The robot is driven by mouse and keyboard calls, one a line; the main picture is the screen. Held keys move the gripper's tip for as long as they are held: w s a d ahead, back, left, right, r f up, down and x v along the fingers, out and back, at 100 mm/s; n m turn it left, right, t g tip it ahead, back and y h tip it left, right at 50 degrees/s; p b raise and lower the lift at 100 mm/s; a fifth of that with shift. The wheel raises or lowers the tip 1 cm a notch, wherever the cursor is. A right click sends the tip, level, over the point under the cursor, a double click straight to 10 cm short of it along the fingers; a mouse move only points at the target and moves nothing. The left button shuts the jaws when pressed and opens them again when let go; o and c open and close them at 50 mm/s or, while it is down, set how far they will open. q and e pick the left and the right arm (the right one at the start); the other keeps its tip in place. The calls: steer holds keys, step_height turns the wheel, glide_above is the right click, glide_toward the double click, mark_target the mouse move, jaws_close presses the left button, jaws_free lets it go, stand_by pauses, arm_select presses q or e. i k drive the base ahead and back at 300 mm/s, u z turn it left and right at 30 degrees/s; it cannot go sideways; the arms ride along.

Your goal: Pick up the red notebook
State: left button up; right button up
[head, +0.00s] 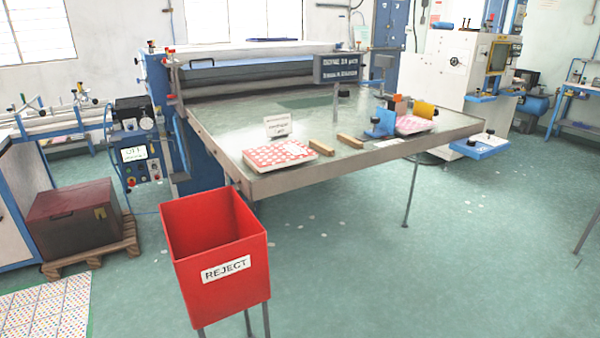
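A red and white patterned notebook (279,155) lies flat near the front left corner of the metal work table (330,172). Neither of my grippers is in view.
A red bin labelled REJECT (222,256) stands on legs in front of the table's left corner. A small white sign (277,126) and two wooden blocks (321,147) (350,141) are near the notebook. A brown box (77,217) sits on a pallet at left.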

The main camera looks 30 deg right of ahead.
mark_target(264, 159)
steer(key=z, duration=1.4)
steer(key=i, duration=0.95)
steer(key=u, duration=0.25)
